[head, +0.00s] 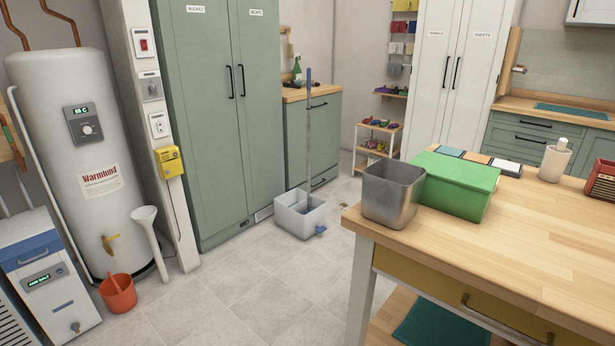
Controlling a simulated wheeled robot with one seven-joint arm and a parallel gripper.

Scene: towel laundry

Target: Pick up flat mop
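A mop with a thin grey pole and a blue upper grip (309,78) stands nearly upright in a pale grey bucket (297,222) on the tiled floor. Its lower end is inside the bucket and mostly hidden, so I cannot tell the shape of its head. A small blue part sticks out at the bucket's lower right. The bucket is in front of a green drawer cabinet (328,140). My gripper is not in the head view.
A wooden table (520,235) with a metal bin (392,193) and a green box (455,183) fills the right foreground. Tall green cabinets (222,110) stand left of the mop. An orange bucket (118,296) is at lower left. Floor between is clear.

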